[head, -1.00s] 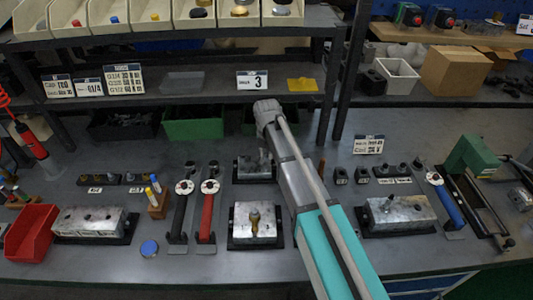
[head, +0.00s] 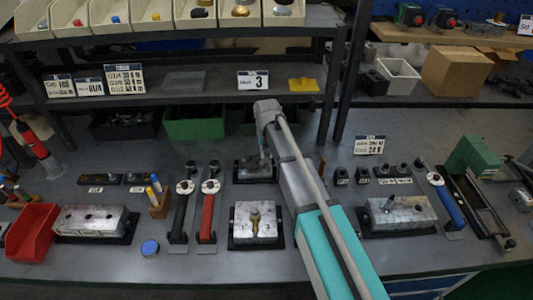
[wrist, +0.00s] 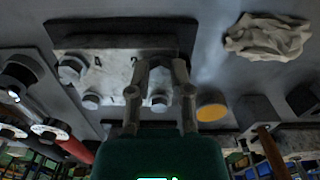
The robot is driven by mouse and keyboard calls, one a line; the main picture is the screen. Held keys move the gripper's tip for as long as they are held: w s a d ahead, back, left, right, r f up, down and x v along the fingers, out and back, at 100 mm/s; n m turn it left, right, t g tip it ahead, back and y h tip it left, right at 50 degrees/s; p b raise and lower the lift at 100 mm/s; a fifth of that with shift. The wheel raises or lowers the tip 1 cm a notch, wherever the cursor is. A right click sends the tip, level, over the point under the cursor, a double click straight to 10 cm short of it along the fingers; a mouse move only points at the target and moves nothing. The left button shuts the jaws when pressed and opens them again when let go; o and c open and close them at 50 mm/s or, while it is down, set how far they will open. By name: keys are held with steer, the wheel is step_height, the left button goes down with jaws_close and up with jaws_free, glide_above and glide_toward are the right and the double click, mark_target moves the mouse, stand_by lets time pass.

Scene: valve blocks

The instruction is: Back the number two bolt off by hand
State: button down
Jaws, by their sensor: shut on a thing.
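A metal valve block (head: 246,170) on a dark base stands at the back middle of the bench, partly hidden by my arm in the head view. In the wrist view, the block (wrist: 112,72) fills the upper middle, with several bolts in it. One bolt (wrist: 71,68) is at its left end, and another bolt (wrist: 90,100) is on its near side. My gripper (wrist: 160,64) is over the block, its fingers shut on a bolt that is mostly hidden between the tips.
A second valve block (head: 240,213) stands nearer the front edge, with a brassy fitting on top. Red (head: 207,215) and black (head: 180,215) handled tools lie to the left. A crumpled cloth (wrist: 267,37) and a round orange-topped thing (wrist: 211,106) lie beside the block.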

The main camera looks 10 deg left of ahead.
steer(key=shift+c, duration=2.3)
jaws_free()
